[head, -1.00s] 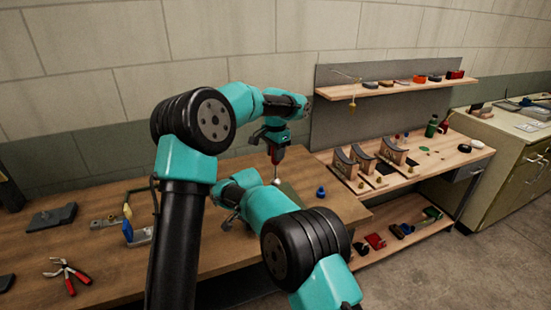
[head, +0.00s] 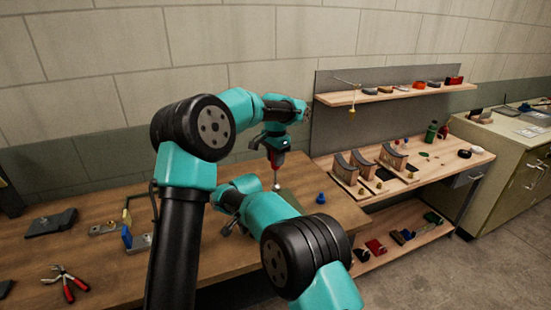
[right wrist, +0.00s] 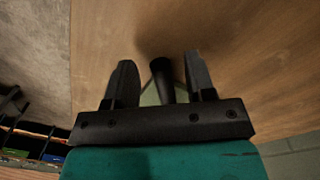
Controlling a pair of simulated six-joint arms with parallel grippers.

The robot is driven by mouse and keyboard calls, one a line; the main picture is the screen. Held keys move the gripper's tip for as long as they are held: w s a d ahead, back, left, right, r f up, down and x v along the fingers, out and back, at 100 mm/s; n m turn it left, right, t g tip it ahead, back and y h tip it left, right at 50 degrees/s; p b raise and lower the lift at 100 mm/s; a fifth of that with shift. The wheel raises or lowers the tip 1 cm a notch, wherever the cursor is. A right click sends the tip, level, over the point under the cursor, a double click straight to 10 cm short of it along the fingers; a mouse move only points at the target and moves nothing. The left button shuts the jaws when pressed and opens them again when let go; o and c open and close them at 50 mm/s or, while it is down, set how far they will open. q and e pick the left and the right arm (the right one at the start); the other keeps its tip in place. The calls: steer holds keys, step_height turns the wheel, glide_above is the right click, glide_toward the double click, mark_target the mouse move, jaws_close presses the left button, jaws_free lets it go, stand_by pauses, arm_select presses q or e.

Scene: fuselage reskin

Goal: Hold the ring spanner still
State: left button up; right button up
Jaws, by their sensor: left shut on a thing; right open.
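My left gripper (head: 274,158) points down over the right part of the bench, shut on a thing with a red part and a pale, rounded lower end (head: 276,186). My right gripper (head: 227,227) is low over the bench, left of and nearer than the left one. In the right wrist view, my right gripper (right wrist: 160,78) is open. A dark, round-ended bar (right wrist: 162,78) shows between its fingers, with gaps at both sides; I cannot tell if this is the ring spanner. No ring spanner can be made out clearly in the head view.
The wooden bench (head: 120,275) carries red-handled pliers (head: 66,282), a dark block (head: 51,222), a blue-and-yellow item (head: 133,238) and a blue knob (head: 321,198). A shelf unit with curved blocks (head: 392,156) stands at right. Bare wood lies between the pliers and my right arm.

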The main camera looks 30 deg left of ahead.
step_height(320, 180, up, 12)
steer(key=shift+a+f, duration=0.2)
steer(key=shift+a, duration=0.05)
stand_by(0.6)
